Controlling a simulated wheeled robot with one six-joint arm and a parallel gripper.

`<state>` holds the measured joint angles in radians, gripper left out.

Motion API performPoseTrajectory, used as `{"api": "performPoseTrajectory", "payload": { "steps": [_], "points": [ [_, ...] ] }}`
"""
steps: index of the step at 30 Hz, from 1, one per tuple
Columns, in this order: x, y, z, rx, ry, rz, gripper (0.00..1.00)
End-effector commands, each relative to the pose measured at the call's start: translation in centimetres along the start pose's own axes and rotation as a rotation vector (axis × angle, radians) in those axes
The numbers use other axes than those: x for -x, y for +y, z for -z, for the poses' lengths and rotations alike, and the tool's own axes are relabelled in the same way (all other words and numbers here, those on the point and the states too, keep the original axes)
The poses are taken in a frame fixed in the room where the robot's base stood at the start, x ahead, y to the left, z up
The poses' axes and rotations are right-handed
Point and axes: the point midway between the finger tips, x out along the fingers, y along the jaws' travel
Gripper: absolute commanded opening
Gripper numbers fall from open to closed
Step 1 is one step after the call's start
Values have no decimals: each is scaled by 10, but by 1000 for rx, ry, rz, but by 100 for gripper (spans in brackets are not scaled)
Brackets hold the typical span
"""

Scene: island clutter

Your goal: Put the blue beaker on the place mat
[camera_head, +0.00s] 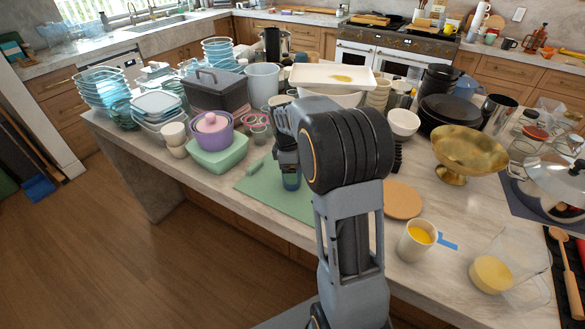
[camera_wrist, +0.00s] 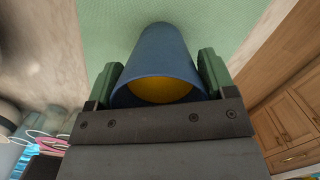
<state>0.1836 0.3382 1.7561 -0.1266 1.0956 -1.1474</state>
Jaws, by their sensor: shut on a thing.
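The blue beaker (camera_head: 291,182) is over the green place mat (camera_head: 263,186) near the island's front edge. In the wrist view the blue beaker (camera_wrist: 160,50) shows an orange-yellow content inside its mouth, with the place mat (camera_wrist: 215,22) behind it. My gripper (camera_wrist: 159,78) is shut on the beaker, with one green finger on each side. In the head view my gripper (camera_head: 287,165) is partly hidden by my arm. The beaker looks upright in the head view. I cannot tell whether its base touches the mat.
A green box with a purple pot (camera_head: 213,132) stands left of the mat. A round wooden board (camera_head: 402,200), a white mug (camera_head: 416,240) with yellow content and a brass bowl (camera_head: 468,152) stand to the right. Dense crockery fills the island behind.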

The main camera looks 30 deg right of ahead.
Motion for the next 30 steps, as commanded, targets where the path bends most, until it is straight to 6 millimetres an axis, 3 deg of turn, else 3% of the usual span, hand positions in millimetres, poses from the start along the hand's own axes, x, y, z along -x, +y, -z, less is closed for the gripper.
{"api": "performPoseTrajectory", "payload": {
  "steps": [11, 12, 18, 25, 30],
  "points": [
    [-4, 0, 0, -1, 0, -1, 46],
    [-3, 0, 0, -1, 0, -1, 80],
    [-3, 0, 0, -1, 0, -1, 100],
    [-2, 0, 0, -1, 0, -1, 100],
    [11, 1, 0, -1, 1, -3, 100]
  ]
}}
